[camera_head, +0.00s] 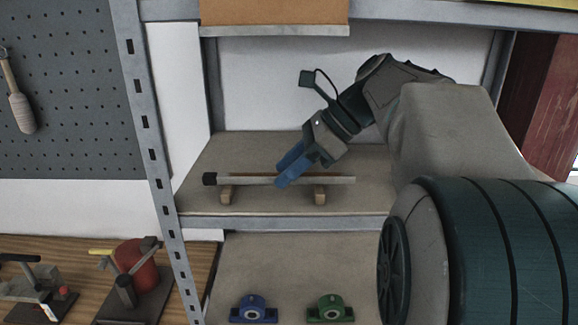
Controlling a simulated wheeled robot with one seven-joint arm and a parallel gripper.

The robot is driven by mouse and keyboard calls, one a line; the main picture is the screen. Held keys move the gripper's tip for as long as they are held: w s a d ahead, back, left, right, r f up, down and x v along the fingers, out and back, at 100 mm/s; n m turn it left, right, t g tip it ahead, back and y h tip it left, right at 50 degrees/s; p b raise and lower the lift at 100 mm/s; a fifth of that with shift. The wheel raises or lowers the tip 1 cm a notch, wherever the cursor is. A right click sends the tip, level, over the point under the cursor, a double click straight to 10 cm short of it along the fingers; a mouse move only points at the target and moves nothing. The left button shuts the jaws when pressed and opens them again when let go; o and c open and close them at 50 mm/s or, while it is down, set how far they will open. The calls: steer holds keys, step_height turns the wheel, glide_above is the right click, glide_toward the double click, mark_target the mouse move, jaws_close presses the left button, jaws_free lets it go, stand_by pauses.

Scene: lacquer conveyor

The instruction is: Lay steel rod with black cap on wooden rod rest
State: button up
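The steel rod (245,181) lies level above the upper shelf board, with its black cap (209,179) at the left end. It appears to rest across the wooden rod rest (320,195), whose two blocks show below it near its left and right parts. My gripper (282,177) reaches down from the upper right to the rod's middle. One blue finger passes in front of the rod and the other ends at its far side. Whether the fingers press on the rod or stand slightly apart from it cannot be made out.
The shelf board (230,150) is otherwise clear. A metal upright (160,165) stands at left, and an upper shelf with a brown box (275,10) is above. A blue bearing block (253,309) and a green one (330,309) sit on the lower shelf. Clamps (130,285) stand at lower left.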

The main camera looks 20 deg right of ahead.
steer(key=shift+s+d+r, duration=0.1)
steer(key=shift+d+r, duration=0.25)
steer(key=v, duration=0.4)
steer(key=shift+s+d, duration=0.15)
steer(key=shift+d, duration=0.4)
steer(key=s+d, duration=0.1)
steer(key=d, duration=0.2)
steer(key=s+d, duration=0.1)
steer(key=d, duration=0.2)
steer(key=s+d, duration=0.1)
steer(key=d, duration=0.2)
steer(key=shift+d, duration=0.25)
steer(key=shift+s+d, duration=0.25)
steer(key=shift+d, duration=0.15)
steer(key=shift+a, duration=0.1)
